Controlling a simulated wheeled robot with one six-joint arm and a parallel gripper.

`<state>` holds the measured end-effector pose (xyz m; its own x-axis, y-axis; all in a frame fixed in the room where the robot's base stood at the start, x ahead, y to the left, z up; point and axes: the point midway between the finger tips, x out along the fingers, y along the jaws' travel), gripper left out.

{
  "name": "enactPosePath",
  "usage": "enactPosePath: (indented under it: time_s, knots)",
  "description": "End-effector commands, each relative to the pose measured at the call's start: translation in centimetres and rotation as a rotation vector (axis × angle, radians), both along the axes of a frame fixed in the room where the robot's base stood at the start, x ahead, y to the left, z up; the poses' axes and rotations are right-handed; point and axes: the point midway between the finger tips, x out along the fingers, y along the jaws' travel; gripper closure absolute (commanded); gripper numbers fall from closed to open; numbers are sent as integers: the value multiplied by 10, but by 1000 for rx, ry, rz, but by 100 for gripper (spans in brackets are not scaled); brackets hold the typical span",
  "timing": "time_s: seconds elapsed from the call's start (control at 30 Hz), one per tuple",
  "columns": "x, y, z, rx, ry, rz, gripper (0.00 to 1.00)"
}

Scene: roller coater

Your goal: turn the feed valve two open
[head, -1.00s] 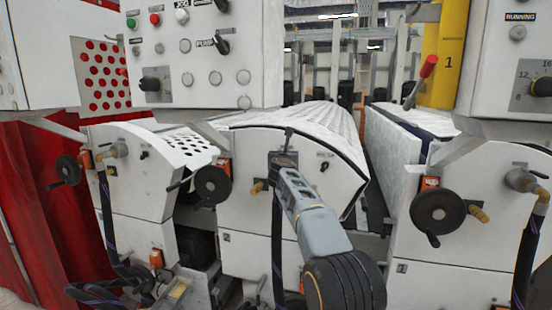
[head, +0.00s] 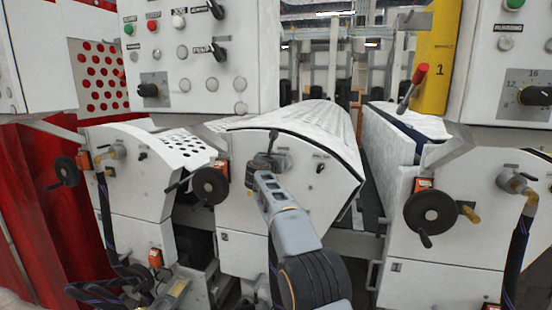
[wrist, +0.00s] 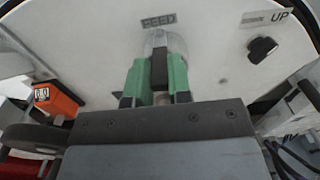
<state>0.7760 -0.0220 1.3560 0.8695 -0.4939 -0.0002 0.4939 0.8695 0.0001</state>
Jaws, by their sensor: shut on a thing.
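Feed valve two is on the white front of the middle unit marked 2. Its silver body (head: 283,160) shows just right of my gripper in the head view. In the wrist view the rounded metal body (wrist: 172,42) sits below the FEED label. My gripper (head: 263,160) is at the valve. In the wrist view its green fingers (wrist: 160,78) are shut on the dark valve handle (wrist: 159,68), one finger on each side. Much of the valve and its hose connection is hidden behind the gripper.
A black handwheel (head: 210,186) with an orange box stands close left of my gripper. A black knob (wrist: 262,49) by the UP label is at the right in the wrist view. Another handwheel (head: 432,212) is on unit 1. A dark hose (head: 273,258) hangs below the valve.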

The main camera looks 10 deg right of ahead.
Motion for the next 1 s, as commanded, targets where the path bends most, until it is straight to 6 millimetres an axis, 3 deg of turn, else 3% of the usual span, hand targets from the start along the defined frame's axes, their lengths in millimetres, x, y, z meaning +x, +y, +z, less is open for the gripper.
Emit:
enactPosePath:
  time_s: [0.03,0.07,0.33,0.67,1.0]
  knots:
    - [-1,0,4,-2,-6,1,100]
    - [-1,0,4,-2,-6,1,80]
    - [0,0,2,-1,-3,1,55]
    - [-5,3,0,-1,-2,2,55]
    - [-56,31,-3,0,-4,3,55]
